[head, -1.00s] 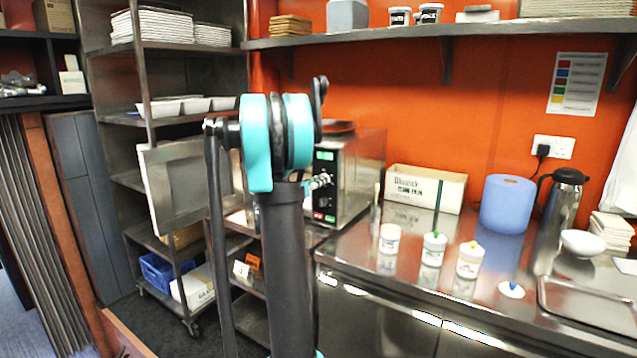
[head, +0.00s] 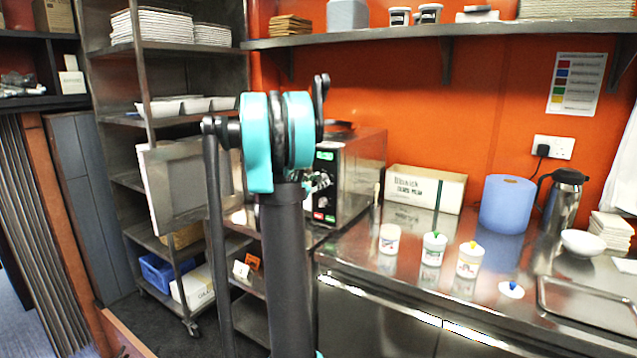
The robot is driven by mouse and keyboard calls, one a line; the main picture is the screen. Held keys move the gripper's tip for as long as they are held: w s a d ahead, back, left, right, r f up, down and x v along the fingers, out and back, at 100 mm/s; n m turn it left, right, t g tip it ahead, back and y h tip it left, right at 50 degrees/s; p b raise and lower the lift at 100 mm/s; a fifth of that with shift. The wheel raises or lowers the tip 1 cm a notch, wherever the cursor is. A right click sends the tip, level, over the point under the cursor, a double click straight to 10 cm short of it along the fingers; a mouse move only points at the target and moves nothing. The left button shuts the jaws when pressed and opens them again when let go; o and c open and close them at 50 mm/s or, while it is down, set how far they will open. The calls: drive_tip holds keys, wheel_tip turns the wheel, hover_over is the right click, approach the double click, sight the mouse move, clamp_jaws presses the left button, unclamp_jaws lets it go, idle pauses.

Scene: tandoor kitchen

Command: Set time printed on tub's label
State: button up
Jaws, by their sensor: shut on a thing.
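Several white tubs stand on the steel counter: an open one (head: 390,239), one with a green-knobbed lid (head: 433,250) and one with a yellow-knobbed lid (head: 469,260). Their labels are too small to read. A white lid with a blue knob (head: 511,290) lies apart on the counter. The microwave (head: 360,172) stands at the counter's left end with its door (head: 185,188) swung open to the left. Its front panel has a lit green display (head: 325,156) and red and green buttons. My gripper (head: 319,183) is at mid-panel, shut on what seems its dial, largely hidden behind my arm.
A cardboard box (head: 425,188), a blue canister (head: 507,204), a flask (head: 564,198), a white bowl (head: 583,243) and a steel tray (head: 590,302) stand on the counter. A colour chart (head: 575,84) hangs on the wall. A wheeled rack (head: 150,150) stands behind the open door.

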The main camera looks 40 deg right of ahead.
drive_tip(key=m, duration=0.5)
drive_tip(key=shift+s, duration=0.1)
drive_tip(key=m, duration=0.5)
drive_tip(key=shift+t+y, duration=0.3)
drive_tip(key=shift+m, duration=0.3)
drive_tip(key=o, duration=1.2)
drive_tip(key=v, duration=1.2)
drive_tip(key=shift+s, duration=0.15)
